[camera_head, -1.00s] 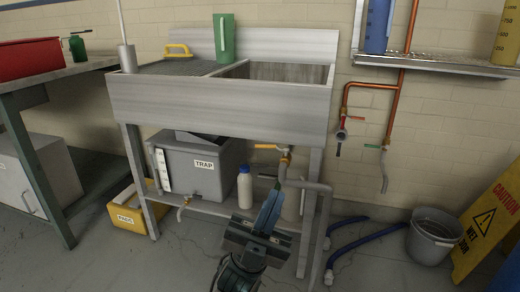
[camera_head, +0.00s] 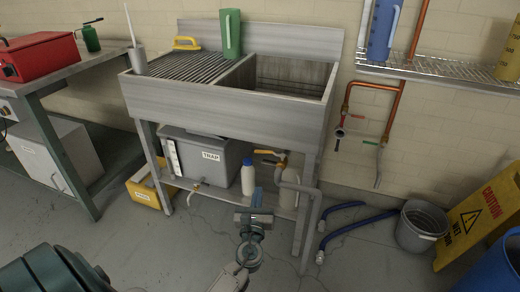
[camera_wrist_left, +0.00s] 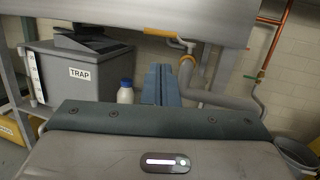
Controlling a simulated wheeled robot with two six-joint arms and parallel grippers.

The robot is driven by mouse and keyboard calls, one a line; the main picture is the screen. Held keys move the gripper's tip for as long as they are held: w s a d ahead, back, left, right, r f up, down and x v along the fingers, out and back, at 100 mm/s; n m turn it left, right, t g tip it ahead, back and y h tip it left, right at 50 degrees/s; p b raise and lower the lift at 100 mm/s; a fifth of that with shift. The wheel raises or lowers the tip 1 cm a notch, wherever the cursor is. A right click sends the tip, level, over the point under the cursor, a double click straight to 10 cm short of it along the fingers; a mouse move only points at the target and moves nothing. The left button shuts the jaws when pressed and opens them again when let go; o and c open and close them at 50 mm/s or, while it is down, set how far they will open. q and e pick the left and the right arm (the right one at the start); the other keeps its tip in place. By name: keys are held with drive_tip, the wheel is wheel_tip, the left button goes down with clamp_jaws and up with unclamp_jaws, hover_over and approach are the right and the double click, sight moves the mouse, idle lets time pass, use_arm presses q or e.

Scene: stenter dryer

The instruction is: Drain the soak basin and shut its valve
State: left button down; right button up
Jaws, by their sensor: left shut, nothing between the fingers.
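The soak basin (camera_head: 290,76) is the deep right compartment of the steel sink; I cannot tell its water level. Under it a brass valve (camera_head: 281,162) with a yellow-orange lever (camera_head: 266,152) sits on the drain pipe (camera_head: 306,188). The lever points left, across the upright pipe. In the left wrist view the lever (camera_wrist_left: 160,33) shows under the sink's edge, above and beyond the fingers. My left gripper (camera_head: 257,198) is shut and empty, in front of the sink, below the lever and apart from it. My right gripper is not in view.
A grey TRAP box (camera_head: 200,165) and a white bottle with a blue cap (camera_head: 248,178) stand on the lower shelf. Blue hoses (camera_head: 345,233), a bucket (camera_head: 421,226) and a yellow caution sign (camera_head: 480,220) are at right. Open floor lies in front.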

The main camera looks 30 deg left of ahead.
use_arm(q)
drive_tip(key=x, duration=1.4)
drive_tip(key=shift+a, duration=0.3)
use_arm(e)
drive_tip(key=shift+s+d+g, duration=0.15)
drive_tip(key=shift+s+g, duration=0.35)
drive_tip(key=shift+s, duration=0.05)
use_arm(q)
drive_tip(key=shift+s, duration=0.1)
drive_tip(key=shift+w+a+r+m+t+h+b, duration=0.1)
drive_tip(key=shift+w+a+m+t+h+b, duration=0.3)
drive_tip(key=shift+w+a+m+h, duration=0.4)
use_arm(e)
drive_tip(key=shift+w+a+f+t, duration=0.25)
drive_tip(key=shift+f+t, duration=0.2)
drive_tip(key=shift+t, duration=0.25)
use_arm(q)
drive_tip(key=shift+a, duration=0.1)
